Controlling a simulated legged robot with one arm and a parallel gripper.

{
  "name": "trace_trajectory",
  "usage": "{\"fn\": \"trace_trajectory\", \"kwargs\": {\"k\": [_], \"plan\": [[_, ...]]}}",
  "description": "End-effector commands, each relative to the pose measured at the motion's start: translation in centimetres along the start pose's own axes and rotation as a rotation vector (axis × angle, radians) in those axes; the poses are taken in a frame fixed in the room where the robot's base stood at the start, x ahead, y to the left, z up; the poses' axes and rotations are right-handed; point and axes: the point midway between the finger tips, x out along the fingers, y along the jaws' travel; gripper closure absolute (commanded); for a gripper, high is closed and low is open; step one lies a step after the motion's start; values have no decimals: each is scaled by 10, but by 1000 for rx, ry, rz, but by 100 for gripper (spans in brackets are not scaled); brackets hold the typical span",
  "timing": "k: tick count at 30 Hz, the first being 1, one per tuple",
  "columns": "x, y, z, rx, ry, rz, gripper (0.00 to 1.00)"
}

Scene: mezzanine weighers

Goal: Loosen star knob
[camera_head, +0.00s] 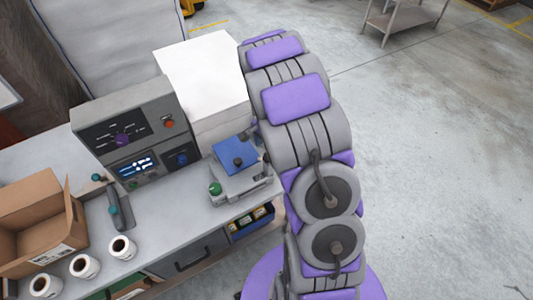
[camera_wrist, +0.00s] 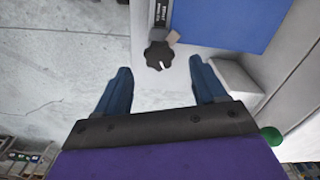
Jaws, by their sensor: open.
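A dark star knob (camera_wrist: 158,55) shows in the wrist view, on the side of a pale device next to a blue plate (camera_wrist: 228,20). My gripper (camera_wrist: 160,78) is open, with its two blue fingers spread on either side below the knob. The knob lies just beyond the fingertips, and I see no contact. In the head view the device (camera_head: 238,180) with the blue plate (camera_head: 235,153) stands at the right end of the bench. My arm covers the device's right side there, and the gripper is hidden.
A grey control box (camera_head: 135,135) stands left of the device, with a white block (camera_head: 205,75) behind. A cardboard box (camera_head: 40,215) and white rolls (camera_head: 122,247) are at the left. A green knob (camera_head: 215,188) is on the device's front. Open floor lies to the right.

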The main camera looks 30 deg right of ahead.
Motion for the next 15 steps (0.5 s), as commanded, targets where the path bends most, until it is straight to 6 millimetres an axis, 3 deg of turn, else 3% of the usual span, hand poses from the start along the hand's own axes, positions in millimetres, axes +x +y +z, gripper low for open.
{"fn": "trace_trajectory", "kwargs": {"k": [6,15], "plan": [[35,1,0,-1,-2,1,30],[50,-1,3,0,5,-1,30]]}}
